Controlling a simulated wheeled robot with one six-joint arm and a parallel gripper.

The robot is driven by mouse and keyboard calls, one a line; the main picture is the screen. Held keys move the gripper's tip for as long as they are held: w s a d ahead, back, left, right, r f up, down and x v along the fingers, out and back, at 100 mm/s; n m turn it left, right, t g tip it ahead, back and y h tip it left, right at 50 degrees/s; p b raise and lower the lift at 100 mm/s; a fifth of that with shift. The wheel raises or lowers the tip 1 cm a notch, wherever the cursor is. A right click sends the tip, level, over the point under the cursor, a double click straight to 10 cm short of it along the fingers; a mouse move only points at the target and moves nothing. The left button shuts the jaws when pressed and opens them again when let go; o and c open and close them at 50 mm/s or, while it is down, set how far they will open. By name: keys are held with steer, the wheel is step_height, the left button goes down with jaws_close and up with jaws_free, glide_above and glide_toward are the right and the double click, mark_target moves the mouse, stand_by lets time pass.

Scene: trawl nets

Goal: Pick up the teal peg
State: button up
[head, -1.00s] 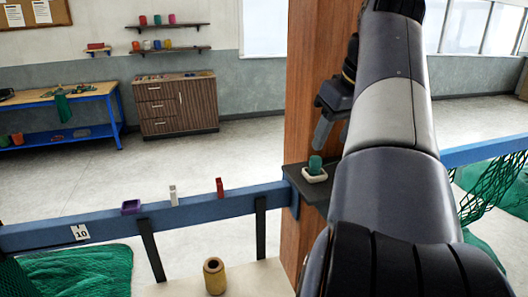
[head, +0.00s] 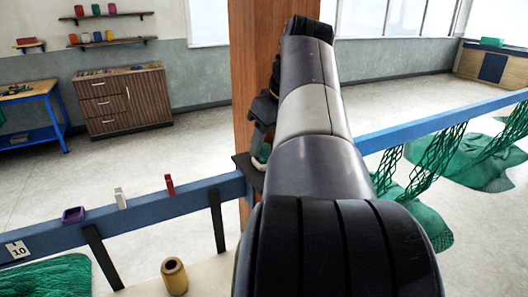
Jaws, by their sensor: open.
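The teal peg (head: 264,152) shows only as a small patch on the dark shelf (head: 247,172) at the wooden post. It stands by a pale holder (head: 258,164); my arm covers most of both. My gripper (head: 257,138) is open and points down just above the peg. Its fingers are dark and partly hidden by my arm, so I cannot tell whether they are around the peg or touching it.
The wooden post (head: 250,70) rises right behind my gripper. A blue rail (head: 150,210) carries a purple tray (head: 74,215), a grey clip (head: 120,198) and a red clip (head: 169,184). Green nets (head: 405,170) hang at right.

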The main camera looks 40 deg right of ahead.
mark_target(267, 146)
steer(key=shift+w+f, duration=0.25)
steer(key=shift+f, duration=0.45)
steer(key=shift+c, duration=0.2)
steer(key=c, duration=1)
steer(key=shift+r, duration=0.1)
steer(key=shift+r+p, duration=0.5)
steer(key=shift+r, duration=4.45)
